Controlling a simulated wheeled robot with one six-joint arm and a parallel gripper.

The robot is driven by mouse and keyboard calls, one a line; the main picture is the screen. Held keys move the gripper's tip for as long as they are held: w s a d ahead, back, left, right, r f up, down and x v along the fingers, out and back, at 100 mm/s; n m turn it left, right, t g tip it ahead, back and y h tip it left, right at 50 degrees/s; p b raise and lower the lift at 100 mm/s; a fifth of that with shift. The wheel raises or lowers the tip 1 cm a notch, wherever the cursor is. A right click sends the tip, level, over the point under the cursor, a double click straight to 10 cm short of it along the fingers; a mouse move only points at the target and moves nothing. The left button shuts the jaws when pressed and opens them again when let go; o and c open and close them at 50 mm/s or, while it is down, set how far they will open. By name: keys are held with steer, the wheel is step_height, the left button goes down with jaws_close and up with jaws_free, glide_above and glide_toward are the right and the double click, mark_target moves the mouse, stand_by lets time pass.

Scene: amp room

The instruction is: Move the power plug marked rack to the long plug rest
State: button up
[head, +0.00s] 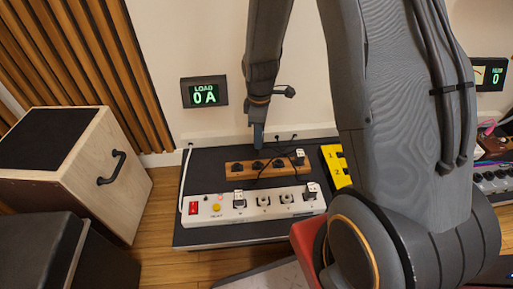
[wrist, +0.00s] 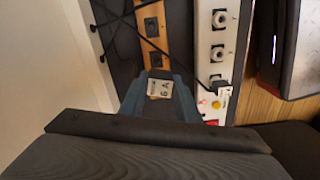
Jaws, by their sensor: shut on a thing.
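My gripper (wrist: 159,92) is shut on a plug with a pale tag (wrist: 160,89). The tag shows "6 A" and a smaller line too blurred to read, so I cannot confirm it says rack. In the head view my gripper (head: 258,143) points down at the back of the long wooden plug rest (head: 230,168); the held plug is not clear there. The rest also shows in the wrist view (wrist: 144,12), ahead of the fingers. It has several dark sockets and a white-tagged plug (head: 298,155) at its right end. I cannot tell whether the held plug touches the rest.
A white power strip (head: 225,207) lies in front of the rest, with a red switch and a plug (head: 310,191) at its right end. A yellow block marked 1 and 2 (head: 336,166) stands right. Black cables cross the rest. The wall display (head: 204,92) reads LOAD 0 A.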

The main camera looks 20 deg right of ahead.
steer(key=f, duration=0.1)
steer(key=w+f+n+b, duration=0.1)
steer(key=f, duration=0.1)
steer(key=shift+w+f+n, duration=0.1)
steer(key=shift+f+n, duration=0.05)
steer(key=shift+n, duration=0.15)
steer(key=shift+f+b, duration=0.1)
steer(key=shift+b, duration=0.25)
steer(key=shift+f+b, duration=3.45)
steer(key=shift+b, duration=0.1)
steer(key=shift+f, duration=0.7)
steer(key=o, duration=1.1)
steer(key=shift+o, duration=0.2)
